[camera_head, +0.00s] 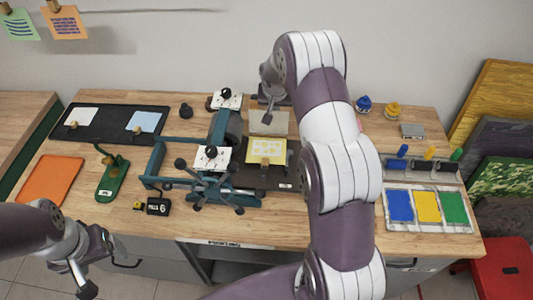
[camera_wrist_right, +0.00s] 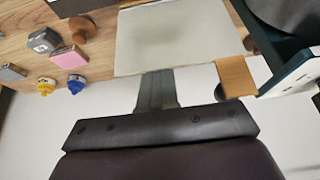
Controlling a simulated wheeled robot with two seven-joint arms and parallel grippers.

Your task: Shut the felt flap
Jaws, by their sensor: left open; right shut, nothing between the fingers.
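The felt flap (camera_head: 268,122) is a pale grey panel. It stands raised behind a yellow patterned sheet (camera_head: 265,152) on the dark bed of a teal press (camera_head: 215,165). My right arm reaches over the table, and its gripper (camera_head: 268,118) is shut and empty at the back of the flap. In the right wrist view the flap (camera_wrist_right: 180,35) shows as a wide pale panel, with the shut fingers (camera_wrist_right: 156,75) at its edge; I cannot tell whether they touch. My left gripper (camera_head: 102,270) is open and empty in front of the table's left part.
A star-shaped hand wheel (camera_head: 210,185) stands at the press front. A black tray (camera_head: 115,123) lies back left, a green tool (camera_head: 112,180) and orange sheet (camera_head: 50,180) front left. Blue, yellow and green pads (camera_head: 427,207) lie at right. Small bottles (camera_head: 392,109) stand behind my right arm.

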